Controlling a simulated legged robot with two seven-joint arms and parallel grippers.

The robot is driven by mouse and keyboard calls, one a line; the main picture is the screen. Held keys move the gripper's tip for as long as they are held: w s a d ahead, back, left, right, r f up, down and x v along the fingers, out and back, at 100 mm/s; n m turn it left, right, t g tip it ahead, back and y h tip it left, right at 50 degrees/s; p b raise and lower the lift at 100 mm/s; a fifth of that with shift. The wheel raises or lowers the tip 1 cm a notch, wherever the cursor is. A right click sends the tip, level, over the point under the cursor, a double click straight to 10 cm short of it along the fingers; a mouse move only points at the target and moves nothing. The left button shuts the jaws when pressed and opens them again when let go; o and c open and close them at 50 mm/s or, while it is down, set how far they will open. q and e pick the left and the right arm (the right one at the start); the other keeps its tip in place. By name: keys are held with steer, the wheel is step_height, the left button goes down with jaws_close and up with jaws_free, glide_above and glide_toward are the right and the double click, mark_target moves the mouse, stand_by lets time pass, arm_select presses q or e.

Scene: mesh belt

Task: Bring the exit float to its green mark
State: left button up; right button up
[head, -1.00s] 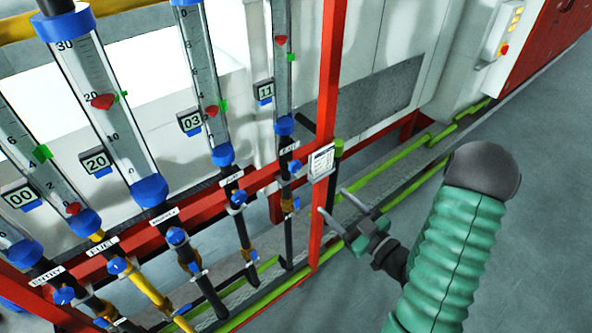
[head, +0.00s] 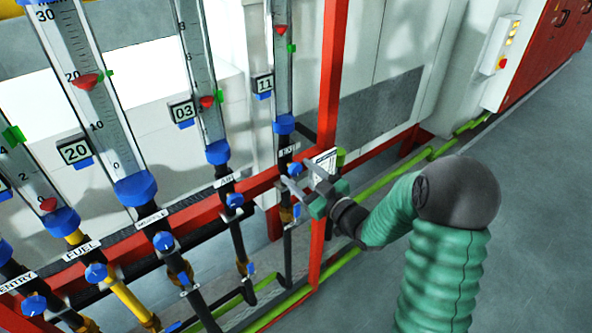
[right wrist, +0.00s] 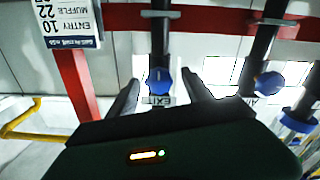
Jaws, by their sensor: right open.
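The exit tube (head: 283,75) is the rightmost glass tube in the head view. Its red float (head: 281,30) sits a little above the green mark (head: 291,48), and the display (head: 264,84) beside it reads 11. The blue exit valve knob (head: 295,169) is below the tube, by the partly covered label. My right gripper (head: 296,174) is open at this knob. In the right wrist view the knob (right wrist: 158,82) lies between the spread fingers, with the EXIT label (right wrist: 155,100) beside it. I cannot tell whether either finger touches it. My left gripper is out of view.
A red post (head: 329,80) with a printed card (head: 325,160) stands just right of the exit line. The air knob (head: 235,200) is on the neighbouring pipe to the left. A red crossbar (head: 210,208) runs behind the pipes. Grey floor to the right is clear.

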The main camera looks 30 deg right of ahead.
steer(key=shift+w+d, duration=0.2)
steer(key=shift+w, duration=0.65)
steer(key=shift+a, duration=0.2)
steer(key=c, duration=0.5)
jaws_close()
steer(key=shift+m, duration=0.3)
